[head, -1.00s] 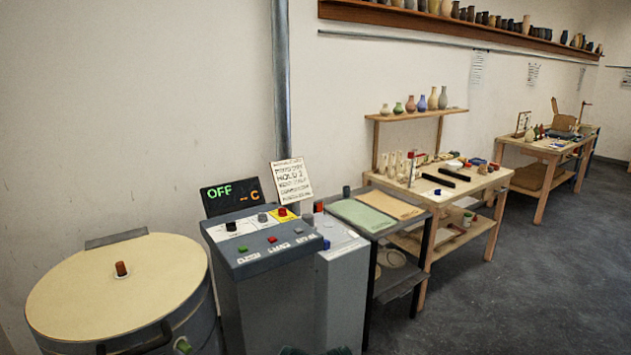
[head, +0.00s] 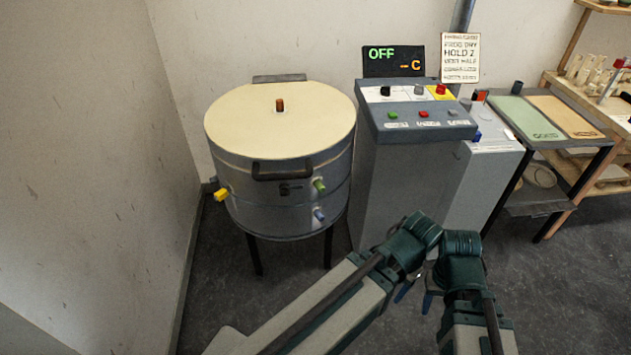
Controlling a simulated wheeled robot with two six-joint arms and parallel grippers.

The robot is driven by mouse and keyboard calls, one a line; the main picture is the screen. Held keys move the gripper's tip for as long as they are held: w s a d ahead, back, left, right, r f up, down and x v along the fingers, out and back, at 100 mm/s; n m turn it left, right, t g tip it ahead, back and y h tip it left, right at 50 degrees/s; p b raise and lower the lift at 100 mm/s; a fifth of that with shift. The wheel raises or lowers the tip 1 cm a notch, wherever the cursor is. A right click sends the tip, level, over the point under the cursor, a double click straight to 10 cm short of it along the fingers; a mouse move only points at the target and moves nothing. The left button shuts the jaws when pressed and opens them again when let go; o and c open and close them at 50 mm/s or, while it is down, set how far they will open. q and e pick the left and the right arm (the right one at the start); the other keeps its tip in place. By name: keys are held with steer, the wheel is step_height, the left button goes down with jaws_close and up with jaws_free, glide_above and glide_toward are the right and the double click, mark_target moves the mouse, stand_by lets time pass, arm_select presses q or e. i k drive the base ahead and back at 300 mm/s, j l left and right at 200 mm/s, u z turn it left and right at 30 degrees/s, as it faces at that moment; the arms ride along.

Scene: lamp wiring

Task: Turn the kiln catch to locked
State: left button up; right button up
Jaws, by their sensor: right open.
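The kiln (head: 275,210) is a round grey drum with a cream lid (head: 255,120) and dark legs, standing at centre left. Its lid is down. The dark catch (head: 290,188) is on the front, just below the black lid handle (head: 283,170). It is small, and I cannot tell its setting. My right gripper (head: 416,295) is low at the right of the kiln, in front of the control cabinet. Its bluish fingertips are apart and partly hidden by my arm links. It is clear of the catch. I cannot make out my left gripper.
A grey control cabinet (head: 385,195) stands right of the kiln, with a display (head: 393,60) reading OFF. A yellow plug (head: 221,194) and green plug (head: 319,185) stick out from the kiln. The wall is close at left. The floor in front is clear.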

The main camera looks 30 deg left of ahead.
mark_target(285, 188)
steer(key=j+u, duration=0.1)
steer(key=u, duration=0.65)
steer(key=j+u, duration=0.15)
steer(key=u, duration=0.25)
steer(key=k+l, duration=0.1)
steer(key=l, duration=0.2)
